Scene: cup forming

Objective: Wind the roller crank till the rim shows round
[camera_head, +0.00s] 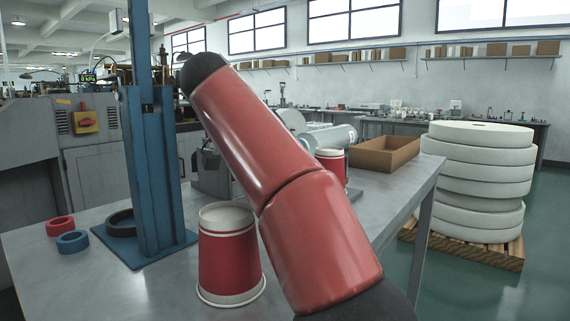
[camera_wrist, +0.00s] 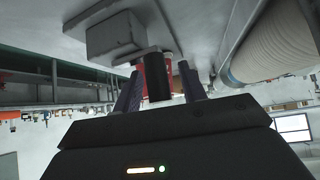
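The roller machine stands on the table behind my red arm in the head view; its grey body (camera_head: 210,172) shows left of the arm, and the rest is mostly hidden. A red cup with a pale rim (camera_head: 332,165) shows just right of the arm. In the wrist view, which is upside down, my gripper (camera_wrist: 160,80) has its two dark fingers apart. A black cylindrical handle (camera_wrist: 156,78), apparently the crank grip, stands between them, with a gap on the right. The grey machine block (camera_wrist: 115,38) and a red cup part (camera_wrist: 169,64) lie beyond. The cup's rim shape cannot be told.
A large red cup (camera_head: 228,255) stands at the table's front, beside my arm. A blue column (camera_head: 150,170), a black ring (camera_head: 121,224), a red ring (camera_head: 60,226) and a blue ring (camera_head: 72,242) are left. A brown tray (camera_head: 385,155) sits at right. White rolls (camera_head: 475,180) stand on a pallet.

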